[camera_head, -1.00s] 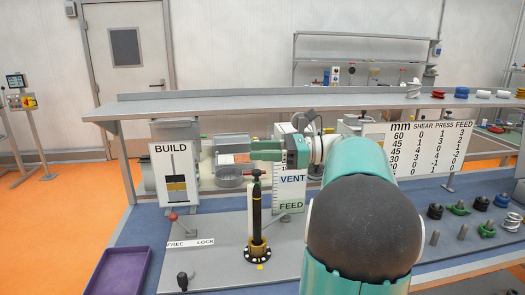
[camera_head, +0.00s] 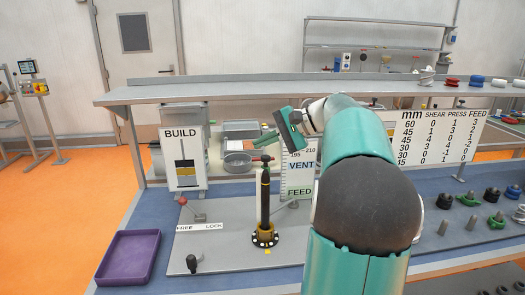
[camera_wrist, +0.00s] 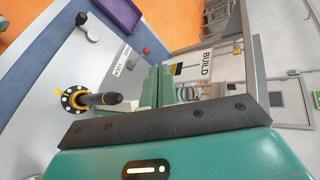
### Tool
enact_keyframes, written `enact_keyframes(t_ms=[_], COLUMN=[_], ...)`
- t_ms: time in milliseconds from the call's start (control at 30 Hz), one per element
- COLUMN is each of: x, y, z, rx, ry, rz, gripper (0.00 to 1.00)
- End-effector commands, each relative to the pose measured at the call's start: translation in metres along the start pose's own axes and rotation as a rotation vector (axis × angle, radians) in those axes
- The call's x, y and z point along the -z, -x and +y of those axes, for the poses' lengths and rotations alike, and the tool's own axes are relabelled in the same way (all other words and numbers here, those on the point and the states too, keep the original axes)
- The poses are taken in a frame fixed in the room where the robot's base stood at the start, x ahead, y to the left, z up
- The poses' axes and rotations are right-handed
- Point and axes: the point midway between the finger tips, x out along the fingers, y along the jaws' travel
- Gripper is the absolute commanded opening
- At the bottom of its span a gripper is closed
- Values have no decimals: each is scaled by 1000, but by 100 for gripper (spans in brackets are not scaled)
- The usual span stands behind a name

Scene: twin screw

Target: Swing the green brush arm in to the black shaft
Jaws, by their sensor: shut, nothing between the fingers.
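The black shaft (camera_head: 264,198) stands upright in a gold collar on a round black base with pale dots. The wrist view shows the shaft (camera_wrist: 104,99) lying across the picture, to the left of my fingers. My gripper (camera_head: 263,143) is shut and empty, its green fingers pointing down and left just above the shaft's top in the head view. In the wrist view the fingers (camera_wrist: 158,74) are side by side. A small dark piece (camera_head: 261,158) shows at the shaft's top; I cannot tell whether it belongs to the green brush arm, which I cannot pick out surely.
The BUILD sign (camera_head: 182,133) and the VENT/FEED board (camera_head: 300,180) stand behind the shaft. A red-knobbed lever (camera_head: 183,202) and a black knob (camera_head: 191,263) are to its left. A purple tray (camera_head: 128,257) lies at front left. Several parts (camera_head: 490,194) stand at right.

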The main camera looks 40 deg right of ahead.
Motion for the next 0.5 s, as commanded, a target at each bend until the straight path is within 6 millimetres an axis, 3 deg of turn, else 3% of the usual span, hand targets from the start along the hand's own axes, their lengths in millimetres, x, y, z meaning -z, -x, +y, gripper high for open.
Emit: enact_keyframes(t_ms=[500], x=[59], y=[4], z=[-20], rx=[-434], ry=[1216], rz=[155], gripper=[0])
